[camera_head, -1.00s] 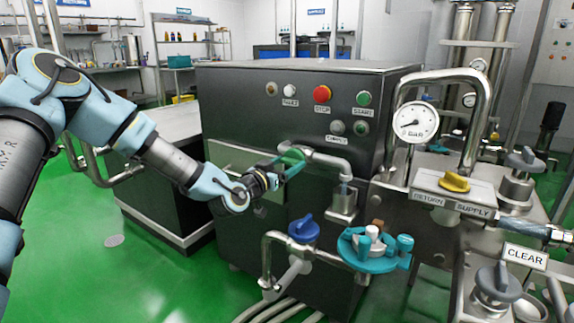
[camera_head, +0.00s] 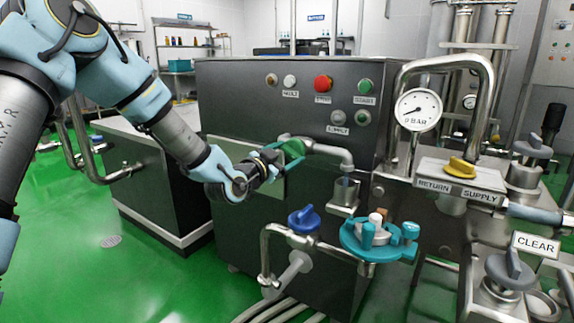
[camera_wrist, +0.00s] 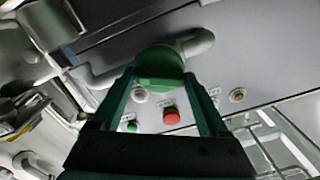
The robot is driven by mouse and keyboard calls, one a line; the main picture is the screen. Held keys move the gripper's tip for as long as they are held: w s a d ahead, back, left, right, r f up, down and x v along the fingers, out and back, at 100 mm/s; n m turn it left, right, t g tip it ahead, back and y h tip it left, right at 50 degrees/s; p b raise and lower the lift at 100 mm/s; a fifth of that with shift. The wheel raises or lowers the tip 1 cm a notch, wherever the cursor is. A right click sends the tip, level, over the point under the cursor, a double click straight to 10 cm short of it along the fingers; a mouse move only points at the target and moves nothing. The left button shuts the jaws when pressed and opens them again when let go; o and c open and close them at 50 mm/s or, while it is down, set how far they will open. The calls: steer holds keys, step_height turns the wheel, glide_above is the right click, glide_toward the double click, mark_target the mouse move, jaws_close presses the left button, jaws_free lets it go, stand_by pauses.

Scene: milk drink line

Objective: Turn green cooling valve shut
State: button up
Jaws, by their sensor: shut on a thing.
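The green cooling valve (camera_head: 293,149) sits on a grey pipe at the front of the dark metal machine. In the wrist view its round green handle (camera_wrist: 160,66) lies between the fingertips. My gripper (camera_head: 284,155) reaches the valve from the left and is shut on the handle, with one teal finger on each side of it. The gripper also shows in the wrist view (camera_wrist: 160,80). The fingers partly hide the handle in the head view.
A blue valve (camera_head: 304,219) and a teal clamp lid (camera_head: 378,242) are below the green valve. A yellow valve (camera_head: 461,168) and a pressure gauge (camera_head: 418,110) are to the right. Buttons, one a red stop button (camera_head: 323,83), line the panel above.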

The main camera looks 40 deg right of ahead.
steer(key=m+b, duration=0.3)
steer(key=b, duration=0.1)
steer(key=shift+f+m+b, duration=0.3)
steer(key=shift+m, duration=0.1)
steer(key=m+b, duration=0.3)
steer(key=b, duration=0.2)
steer(key=shift+m, duration=0.3)
steer(key=shift+r+m+b, duration=0.2)
steer(key=shift+m+b, duration=2.4)
steer(key=shift+b, duration=0.8)
steer(key=shift+r, duration=0.1)
steer(key=o, duration=1.2)
steer(key=shift+o, duration=0.2)
steer(key=p+v, duration=0.1)
steer(key=v, duration=0.9)
steer(key=shift+a, duration=0.4)
